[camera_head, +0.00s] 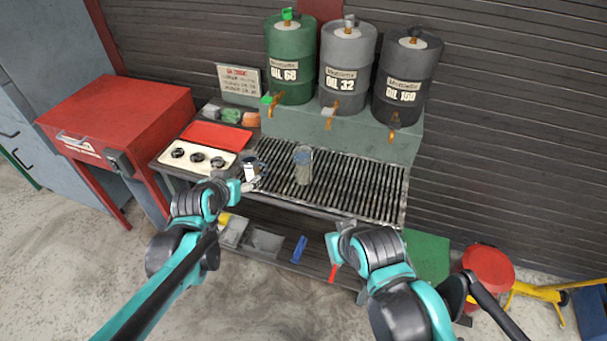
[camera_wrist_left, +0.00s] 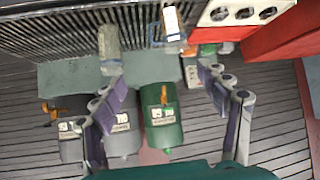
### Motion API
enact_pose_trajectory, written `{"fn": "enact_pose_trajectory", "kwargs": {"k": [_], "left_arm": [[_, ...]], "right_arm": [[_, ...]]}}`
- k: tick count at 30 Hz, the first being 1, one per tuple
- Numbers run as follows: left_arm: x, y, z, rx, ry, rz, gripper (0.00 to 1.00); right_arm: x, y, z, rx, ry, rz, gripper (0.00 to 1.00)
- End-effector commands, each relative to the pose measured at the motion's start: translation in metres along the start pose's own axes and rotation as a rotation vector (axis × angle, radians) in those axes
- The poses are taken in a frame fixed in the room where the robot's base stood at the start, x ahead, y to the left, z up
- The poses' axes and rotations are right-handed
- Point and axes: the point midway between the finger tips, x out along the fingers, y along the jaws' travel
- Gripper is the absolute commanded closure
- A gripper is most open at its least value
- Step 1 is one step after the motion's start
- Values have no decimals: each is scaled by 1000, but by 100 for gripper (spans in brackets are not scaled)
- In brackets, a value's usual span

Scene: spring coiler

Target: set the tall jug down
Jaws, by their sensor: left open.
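The tall jug (camera_head: 303,165) is a grey-green, see-through cylinder standing upright on the slatted rack of the bench. It also shows in the left wrist view (camera_wrist_left: 109,50). A smaller jug with a white label (camera_head: 250,171) stands to its left, near the rack's left end; it also shows in the wrist view (camera_wrist_left: 172,24). My left gripper (camera_head: 252,184) is in front of the smaller jug and left of the tall jug. In the wrist view its fingers (camera_wrist_left: 160,82) are spread with nothing held between them. My right gripper (camera_head: 338,245) is by the bench's front edge, its fingers mostly hidden.
Three oil drums, green (camera_head: 291,62), grey (camera_head: 346,68) and dark (camera_head: 405,80), stand on a ledge behind the rack. A white panel with black round openings (camera_head: 198,159) and a red tray (camera_head: 216,134) lie left. The rack's right half is clear.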

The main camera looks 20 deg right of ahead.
Motion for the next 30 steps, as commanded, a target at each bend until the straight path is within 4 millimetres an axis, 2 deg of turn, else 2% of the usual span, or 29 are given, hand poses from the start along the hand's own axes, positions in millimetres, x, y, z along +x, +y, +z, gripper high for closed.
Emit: {"fn": "enact_pose_trajectory", "kwargs": {"k": [1,6,9,12,18,30], "left_arm": [[29,15,-5,21,28,28,25],[110,66,-11,80,130,105,25],[147,92,-6,104,178,140,25],[172,112,1,120,213,164,25],[196,130,10,133,246,184,25],[238,139,7,133,247,185,25]], "right_arm": [[4,0,3,0,0,0,100],[10,0,8,0,0,0,100],[13,0,10,0,0,0,100],[15,0,11,0,0,0,100],[17,0,12,0,0,0,100],[31,0,22,0,0,0,100]]}}
